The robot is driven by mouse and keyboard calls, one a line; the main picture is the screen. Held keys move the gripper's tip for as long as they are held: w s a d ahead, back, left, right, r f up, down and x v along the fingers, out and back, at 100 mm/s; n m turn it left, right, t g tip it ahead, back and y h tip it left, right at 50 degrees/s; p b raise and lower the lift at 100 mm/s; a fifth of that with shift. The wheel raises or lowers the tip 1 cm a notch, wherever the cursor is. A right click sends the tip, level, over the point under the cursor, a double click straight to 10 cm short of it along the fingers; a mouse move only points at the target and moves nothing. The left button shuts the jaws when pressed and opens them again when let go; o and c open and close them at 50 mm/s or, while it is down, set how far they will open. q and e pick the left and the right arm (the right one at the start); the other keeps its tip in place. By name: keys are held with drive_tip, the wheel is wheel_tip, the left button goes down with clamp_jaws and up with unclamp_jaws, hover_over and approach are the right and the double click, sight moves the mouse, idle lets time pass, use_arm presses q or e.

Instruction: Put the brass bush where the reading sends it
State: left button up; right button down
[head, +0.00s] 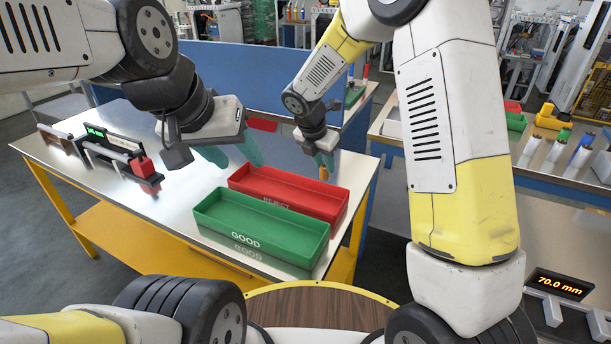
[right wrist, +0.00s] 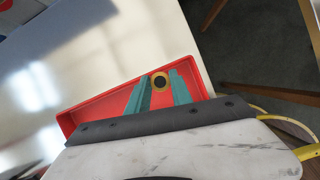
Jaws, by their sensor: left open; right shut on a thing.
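The brass bush (head: 324,144) (right wrist: 160,82) is a small ring with a dark bore. My right gripper (head: 325,164) (right wrist: 157,93) is shut on it, with teal fingers either side. In the right wrist view the bush appears over the red tray (right wrist: 100,97). In the head view this red REJECT tray (head: 283,190) lies behind the green GOOD tray (head: 246,240); both look empty. My left gripper (head: 232,155) is open and empty, left of the trays. A readout (head: 558,284) at lower right shows 70.0 mm.
A gauge-like fixture with a small green display (head: 95,131) and a red block (head: 143,167) stands at the table's left; its text is too small to read. A blue panel (head: 245,75) runs along the back. Another bench (head: 545,165) at right holds several parts.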

wheel_tip(320, 180, down, 8)
drive_tip(key=shift+f, duration=0.15)
idle(0.3)
drive_tip(key=c, duration=1.4)
unclamp_jaws()
drive_tip(key=shift+f, duration=0.1)
drive_tip(key=shift+c, duration=0.2)
